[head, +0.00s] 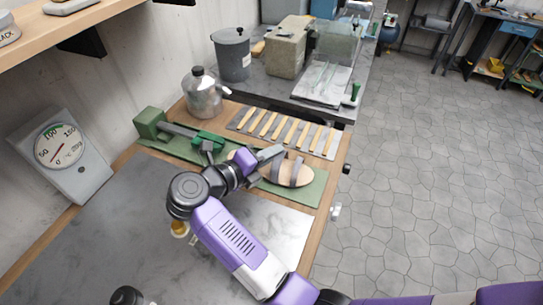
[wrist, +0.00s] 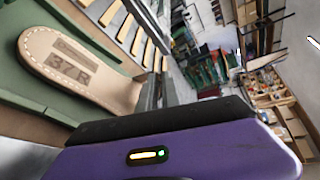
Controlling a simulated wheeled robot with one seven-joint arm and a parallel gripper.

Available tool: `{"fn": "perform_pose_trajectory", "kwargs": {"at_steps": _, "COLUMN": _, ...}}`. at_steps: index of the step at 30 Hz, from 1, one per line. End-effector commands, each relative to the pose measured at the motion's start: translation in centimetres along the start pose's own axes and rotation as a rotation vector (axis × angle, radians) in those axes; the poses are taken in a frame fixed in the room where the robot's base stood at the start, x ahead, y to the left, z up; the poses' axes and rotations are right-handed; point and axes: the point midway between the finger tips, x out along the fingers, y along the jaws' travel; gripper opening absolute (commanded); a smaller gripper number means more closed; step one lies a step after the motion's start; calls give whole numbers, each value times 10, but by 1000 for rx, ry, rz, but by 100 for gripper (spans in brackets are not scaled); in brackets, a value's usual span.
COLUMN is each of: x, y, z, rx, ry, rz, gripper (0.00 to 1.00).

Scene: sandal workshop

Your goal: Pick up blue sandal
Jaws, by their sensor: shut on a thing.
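A sandal (head: 304,174) with a tan sole and dark grey straps lies on a green mat (head: 305,191) on the workbench. I see no clear blue on it. In the wrist view its tan insole (wrist: 62,66) is stamped "37 R" and fills the left side. My gripper (head: 272,154) reaches over the sandal from the left and is shut on it. The exact spot where the fingers hold it is hidden. I cannot tell whether the sole is lifted off the mat.
A metal pot (head: 204,98) and a dark grey bucket (head: 232,58) stand farther back. A green clamp-like tool (head: 150,123) is at the mat's left end. Open floor (head: 425,170) lies right of the bench.

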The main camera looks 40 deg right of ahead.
Motion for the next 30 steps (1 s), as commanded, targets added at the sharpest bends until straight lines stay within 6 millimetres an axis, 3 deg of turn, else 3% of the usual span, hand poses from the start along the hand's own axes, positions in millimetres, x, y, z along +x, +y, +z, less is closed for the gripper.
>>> {"fn": "perform_pose_trajectory", "kwargs": {"at_steps": 8, "x": -11, "y": -35, "z": 11, "rx": 9, "ry": -1, "rz": 0, "gripper": 0}}
{"fn": "perform_pose_trajectory", "kwargs": {"at_steps": 21, "x": -43, "y": -139, "z": 42, "rx": 10, "ry": -1, "rz": 1, "gripper": 0}}
{"fn": "perform_pose_trajectory", "kwargs": {"at_steps": 30, "x": -54, "y": -176, "z": 53, "rx": 5, "ry": -1, "rz": -1, "gripper": 0}}
